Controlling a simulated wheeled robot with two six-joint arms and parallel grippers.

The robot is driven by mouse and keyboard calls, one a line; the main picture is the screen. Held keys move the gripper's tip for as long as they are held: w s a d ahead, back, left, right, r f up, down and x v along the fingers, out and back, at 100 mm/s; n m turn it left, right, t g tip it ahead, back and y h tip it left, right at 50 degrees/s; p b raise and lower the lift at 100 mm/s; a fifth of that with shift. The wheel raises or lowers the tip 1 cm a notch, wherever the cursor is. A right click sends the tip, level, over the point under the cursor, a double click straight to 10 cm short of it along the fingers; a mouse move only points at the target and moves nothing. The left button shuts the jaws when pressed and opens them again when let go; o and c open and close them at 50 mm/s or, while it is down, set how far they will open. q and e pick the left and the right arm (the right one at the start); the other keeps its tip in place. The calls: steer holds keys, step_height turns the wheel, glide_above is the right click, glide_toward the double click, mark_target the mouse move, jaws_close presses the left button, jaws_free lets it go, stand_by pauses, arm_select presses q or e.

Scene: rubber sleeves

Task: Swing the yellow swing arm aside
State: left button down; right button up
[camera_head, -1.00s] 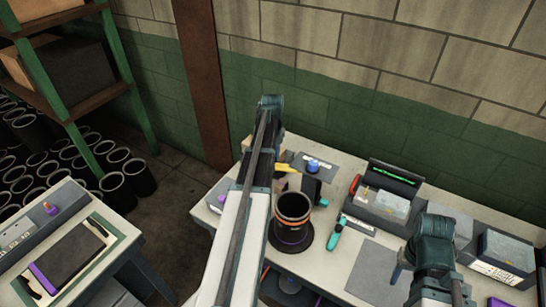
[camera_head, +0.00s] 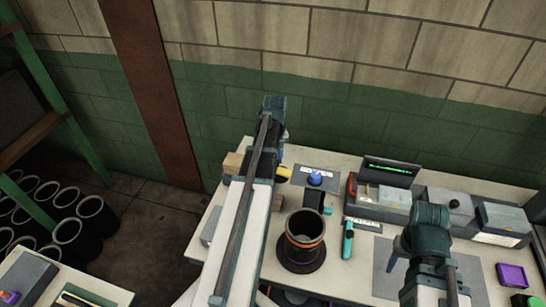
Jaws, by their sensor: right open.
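A small yellow part (camera_head: 284,173), which looks like the swing arm, shows at the back left of the table (camera_head: 345,268). It lies just right of my left arm, which hides part of it. A black cylinder (camera_head: 304,240) with an orange ring stands on a round dark base in front of it. My left arm reaches from the bottom edge up over the table's left side; its gripper is not visible. My right gripper (camera_head: 400,264) is open at the front right, over a grey mat (camera_head: 384,257), well apart from the yellow part. Its fingertips are hard to make out.
A blue knob (camera_head: 315,178) sits on a plate behind the cylinder. A teal tool (camera_head: 348,240) lies right of it. Grey boxes and a green-lit display (camera_head: 389,168) line the back; a purple tray (camera_head: 512,276) lies far right. Black sleeves (camera_head: 78,240) stand on the floor left.

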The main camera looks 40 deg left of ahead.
arm_select(q)
steer(key=shift+w, duration=0.1)
stand_by(0.3)
steer(key=c, duration=0.5)
jaws_free()
steer(key=shift+c, duration=0.2)
step_height(320, 180, up, 14)
steer(key=p, duration=1.4)
steer(key=shift+f, duration=0.2)
